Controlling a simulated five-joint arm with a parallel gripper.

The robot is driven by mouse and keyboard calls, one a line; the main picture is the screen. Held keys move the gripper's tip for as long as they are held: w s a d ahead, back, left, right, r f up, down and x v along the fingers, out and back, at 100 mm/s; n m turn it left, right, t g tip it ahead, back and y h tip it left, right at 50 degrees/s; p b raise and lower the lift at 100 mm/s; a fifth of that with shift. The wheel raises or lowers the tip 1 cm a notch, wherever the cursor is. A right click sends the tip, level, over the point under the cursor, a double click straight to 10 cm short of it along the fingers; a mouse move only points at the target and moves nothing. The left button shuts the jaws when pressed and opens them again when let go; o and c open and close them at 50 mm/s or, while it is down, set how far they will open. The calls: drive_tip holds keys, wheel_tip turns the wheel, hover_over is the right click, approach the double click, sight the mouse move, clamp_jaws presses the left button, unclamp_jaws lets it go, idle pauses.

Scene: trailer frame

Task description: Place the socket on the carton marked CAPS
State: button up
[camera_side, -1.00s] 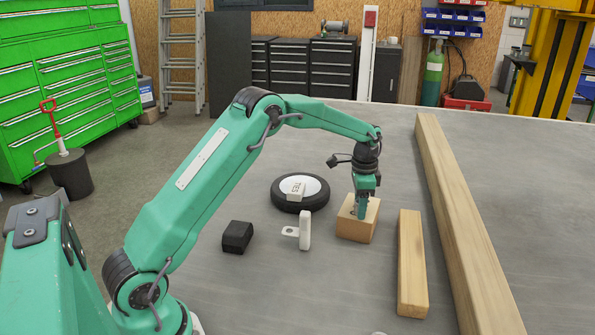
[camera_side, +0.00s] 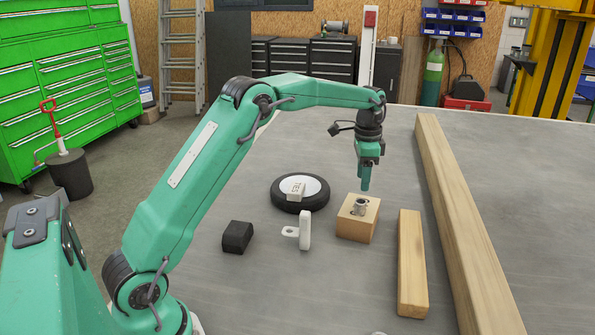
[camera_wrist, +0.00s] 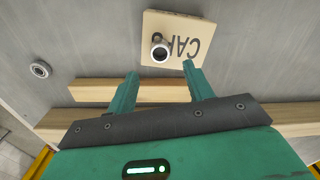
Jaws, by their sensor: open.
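The silver socket (camera_side: 360,206) stands upright on top of the light wooden-coloured carton (camera_side: 356,229). In the wrist view the socket (camera_wrist: 160,50) rests on the top face of the carton (camera_wrist: 178,22), partly covering the letters, which read CAPS upside down. My gripper (camera_side: 365,187) is just above the socket, apart from it. In the wrist view my gripper (camera_wrist: 160,71) shows its two green fingers spread, with nothing between them.
A wooden block (camera_side: 411,262) and a long beam (camera_side: 462,220) lie right of the carton. A white bracket (camera_side: 304,231), black block (camera_side: 237,237) and wheel (camera_side: 314,194) with a small lettered box (camera_side: 297,190) are left. Another metal ring (camera_wrist: 41,69) lies apart.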

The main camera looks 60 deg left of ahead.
drive_tip(key=shift+r, duration=1.75)
drive_tip(key=s+d+r+n+t, duration=0.25)
drive_tip(key=s+r, duration=0.25)
drive_tip(key=s, duration=0.4)
drive_tip(key=s+d+r+n+t, duration=0.1)
drive_tip(key=s+d+r, duration=0.35)
drive_tip(key=s, duration=0.45)
drive_tip(key=s+d+f+n+t, duration=0.1)
drive_tip(key=s+f, duration=0.1)
drive_tip(key=s, duration=0.6)
drive_tip(key=s+d+f+n+t, duration=0.1)
drive_tip(key=s+f+n, duration=0.1)
drive_tip(key=s, duration=0.6)
drive_tip(key=shift+s+f, duration=0.4)
drive_tip(key=shift+f, duration=0.1)
